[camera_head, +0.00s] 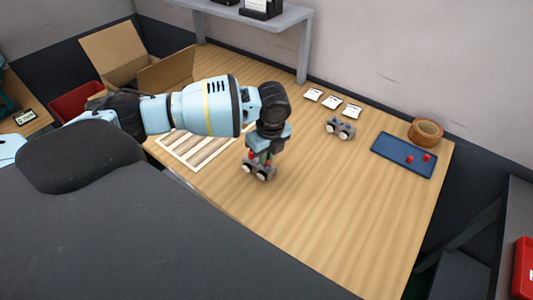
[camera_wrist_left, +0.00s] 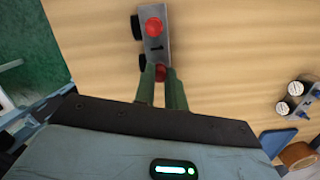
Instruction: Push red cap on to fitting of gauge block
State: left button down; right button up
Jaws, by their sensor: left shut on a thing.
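A grey gauge block (camera_head: 260,173) with round white-faced gauges stands on the wooden table under my left gripper (camera_head: 259,160). In the left wrist view the block (camera_wrist_left: 152,45) has a red cap (camera_wrist_left: 153,27) at its far end. My left gripper's green fingers (camera_wrist_left: 161,88) are shut on a second red cap (camera_wrist_left: 160,73) at the block's near end. Whether this cap is fully seated on the fitting cannot be told. A second gauge block (camera_head: 340,128) stands farther right, apart from the gripper. Two more red caps (camera_head: 409,159) (camera_head: 426,156) sit on a blue tray (camera_head: 389,158). My right gripper is not seen.
A tape roll (camera_head: 426,131) stands by the tray. White cards (camera_head: 332,102) lie near the wall. A slatted white-framed panel (camera_head: 212,150) lies left of the gripper, with an open cardboard box (camera_head: 165,73) behind. The table's front right is clear.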

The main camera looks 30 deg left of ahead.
pick_arm(q)
jog(key=shift+f, duration=0.4)
jog(key=c, duration=1.4)
grip_release()
jog(key=shift+o, duration=0.2)
jog(key=r, duration=0.6)
jog(key=shift+s+d+r, duration=0.1)
jog(key=shift+d, duration=0.25)
jog(key=shift+s+d+r, duration=0.1)
jog(key=shift+r, duration=0.7)
